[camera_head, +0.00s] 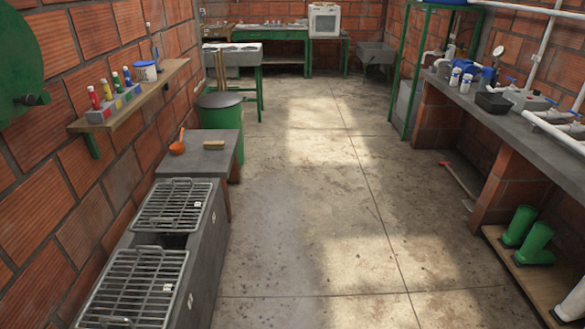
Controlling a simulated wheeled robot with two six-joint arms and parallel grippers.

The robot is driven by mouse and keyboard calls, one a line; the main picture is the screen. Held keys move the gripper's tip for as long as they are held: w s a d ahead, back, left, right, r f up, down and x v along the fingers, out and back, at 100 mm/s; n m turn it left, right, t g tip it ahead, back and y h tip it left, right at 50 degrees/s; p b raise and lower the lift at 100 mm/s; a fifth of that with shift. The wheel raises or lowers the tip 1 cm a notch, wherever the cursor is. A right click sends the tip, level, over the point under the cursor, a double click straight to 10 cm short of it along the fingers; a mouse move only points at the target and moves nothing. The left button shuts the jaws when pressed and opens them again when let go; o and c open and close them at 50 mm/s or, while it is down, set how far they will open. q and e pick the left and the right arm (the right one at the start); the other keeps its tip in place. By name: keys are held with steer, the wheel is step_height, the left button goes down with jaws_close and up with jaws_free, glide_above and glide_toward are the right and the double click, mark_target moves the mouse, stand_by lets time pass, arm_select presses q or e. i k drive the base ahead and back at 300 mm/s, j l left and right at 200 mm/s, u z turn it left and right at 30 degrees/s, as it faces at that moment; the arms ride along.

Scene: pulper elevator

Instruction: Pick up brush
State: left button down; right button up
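A small tan block, which looks like the brush (214,145), lies flat on the grey worktop (200,163) on the left side of the room. Its bristles cannot be made out at this size. Nothing touches it. Neither of my grippers shows in the head view.
An orange ladle (177,148) lies left of the block. Two metal grates (172,205) cover the grey trough in front. A green bin (222,102) stands behind the worktop. A wall shelf (140,97) holds coloured bottles. The concrete floor (320,200) in the middle is clear.

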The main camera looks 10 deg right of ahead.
mark_target(207, 144)
steer(key=l+z, duration=0.1)
steer(key=z, duration=0.9)
steer(key=i+l+z, duration=0.1)
steer(key=i+l, duration=0.2)
steer(key=l, duration=0.25)
steer(key=i+l, duration=0.3)
steer(key=l, duration=0.2)
steer(key=i+l+z, duration=0.15)
steer(key=i+l, duration=0.2)
steer(key=l, duration=0.15)
steer(key=i+u, duration=0.45)
steer(key=i+l+u, duration=0.1)
steer(key=i+u, duration=0.3)
steer(key=i, duration=0.25)
steer(key=i+l+u, duration=0.45)
steer(key=i+j, duration=0.1)
